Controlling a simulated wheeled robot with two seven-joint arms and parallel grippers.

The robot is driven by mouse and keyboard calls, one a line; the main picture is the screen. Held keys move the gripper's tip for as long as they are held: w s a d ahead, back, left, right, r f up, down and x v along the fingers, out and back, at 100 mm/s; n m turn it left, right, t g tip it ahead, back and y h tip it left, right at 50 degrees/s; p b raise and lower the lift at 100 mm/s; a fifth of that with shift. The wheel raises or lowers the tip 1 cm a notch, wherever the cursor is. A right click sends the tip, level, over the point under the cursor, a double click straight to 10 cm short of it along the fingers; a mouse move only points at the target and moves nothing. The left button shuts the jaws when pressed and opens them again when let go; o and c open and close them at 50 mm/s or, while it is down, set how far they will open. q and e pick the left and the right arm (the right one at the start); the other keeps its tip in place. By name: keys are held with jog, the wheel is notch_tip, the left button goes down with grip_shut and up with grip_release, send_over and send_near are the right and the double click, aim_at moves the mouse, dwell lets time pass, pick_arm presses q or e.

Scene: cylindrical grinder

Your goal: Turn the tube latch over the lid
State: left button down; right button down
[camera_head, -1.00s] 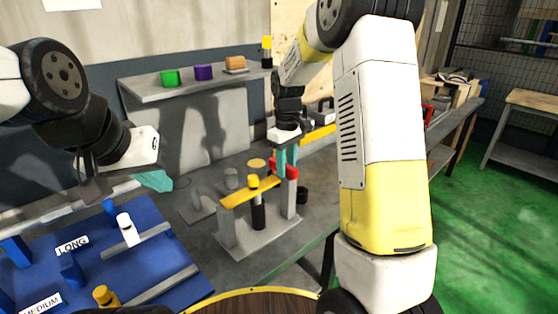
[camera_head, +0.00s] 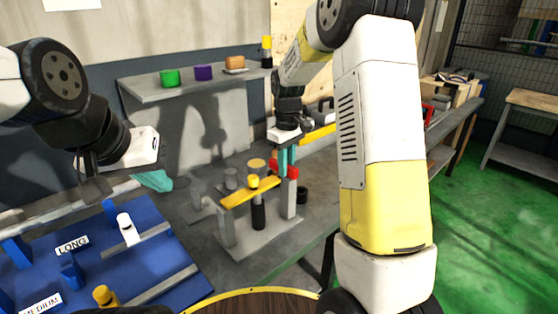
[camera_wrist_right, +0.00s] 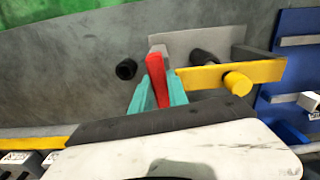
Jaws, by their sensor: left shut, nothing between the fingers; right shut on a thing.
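The red latch (camera_head: 292,171) is at the top of the right-hand post of a grey fixture (camera_head: 262,238). The yellow lid bar (camera_head: 238,196) lies across the fixture from the left post toward the latch, with a yellow knob (camera_head: 253,181) near its middle. My right gripper (camera_head: 284,160) points down, its teal fingers shut on the latch. In the right wrist view the latch (camera_wrist_right: 156,70) stands between the fingers, roughly crosswise to the lid (camera_wrist_right: 215,75) and beside its end; whether it overlaps the lid is unclear. My left gripper (camera_head: 155,181) is shut and empty, away at the left.
A blue rack (camera_head: 150,270) with LONG and MEDIUM labels and several pegs fills the lower left. A black ring-like part (camera_head: 302,195) lies right of the fixture. A shelf (camera_head: 190,87) with green, purple and orange pieces is behind.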

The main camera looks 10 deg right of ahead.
dwell(0.8)
jog(key=n, duration=0.5)
jog(key=shift+s+a+n, duration=0.1)
jog(key=shift+s+n, duration=0.05)
jog(key=shift+n, duration=0.15)
jog(key=n, duration=0.5)
jog(key=shift+s+n, duration=0.2)
jog(key=shift+n, duration=0.1)
dwell(0.3)
jog(key=c, duration=1.3)
grip_release()
notch_tip(320, 180, up, 8)
jog(key=shift+f, duration=0.1)
